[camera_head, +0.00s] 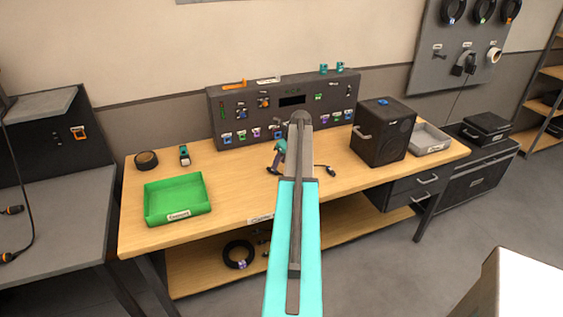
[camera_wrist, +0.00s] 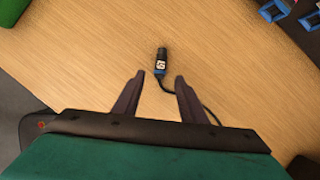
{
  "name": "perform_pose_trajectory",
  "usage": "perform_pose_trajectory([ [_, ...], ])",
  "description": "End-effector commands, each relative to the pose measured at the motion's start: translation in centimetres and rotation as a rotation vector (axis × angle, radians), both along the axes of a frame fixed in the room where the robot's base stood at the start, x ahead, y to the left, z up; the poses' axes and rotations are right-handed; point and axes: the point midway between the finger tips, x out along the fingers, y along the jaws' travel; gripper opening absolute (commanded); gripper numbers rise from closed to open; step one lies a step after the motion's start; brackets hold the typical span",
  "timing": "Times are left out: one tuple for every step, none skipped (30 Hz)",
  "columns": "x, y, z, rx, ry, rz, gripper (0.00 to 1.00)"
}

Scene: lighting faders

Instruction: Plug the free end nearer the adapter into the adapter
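In the head view my gripper (camera_head: 279,158) is over the middle of the bench, partly hidden by my arm. A dark plug end with cable (camera_head: 326,170) lies right of my arm. I cannot tell which item is the adapter.
The bench (camera_head: 235,185) holds a green tray (camera_head: 165,208), a black roll (camera_head: 146,160), a small dark-teal device (camera_head: 184,156) and a black speaker box (camera_head: 384,135). A socket panel (camera_head: 235,105) stands at the back. Left, another bench has orange-ended cable plugs (camera_head: 12,210).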

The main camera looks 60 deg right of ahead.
Motion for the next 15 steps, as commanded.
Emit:
perform_pose_trajectory([
  [0.2, -0.1, -0.8, 0.0, 0.0, 0.0, 0.38],
  [0.3, -0.1, -1.1, 0.0, 0.0, 0.0, 0.38],
  [0.5, -0.1, -1.5, 0.001, 0.001, 0.0, 0.38],
  [0.6, -0.1, -1.7, 0.001, 0.001, 0.0, 0.38],
  [0.7, -0.1, -1.8, 0.001, 0.001, 0.0, 0.38],
  [0.8, -0.1, -2.1, 0.001, 0.001, -0.001, 0.38],
  [0.9, -0.2, -2.4, 0.001, 0.001, -0.001, 0.38],
  [1.1, -0.2, -2.6, 0.001, 0.001, -0.001, 0.38],
  [1.2, -0.2, -3.0, 0.0, 0.001, -0.001, 0.38],
  [1.3, -0.2, -3.2, 0.0, 0.0, -0.001, 0.38],
  [1.4, -0.2, -3.4, 0.0, 0.0, -0.001, 0.38],
  [1.5, -0.3, -3.7, 0.0, 0.0, -0.001, 0.38],
  [1.6, -0.3, -3.9, 0.0, 0.0, -0.001, 0.38],
  [1.7, -0.3, -4.1, 0.0, 0.001, -0.001, 0.38],
  [1.7, -0.3, -4.3, 0.0, 0.001, -0.001, 0.38],
])
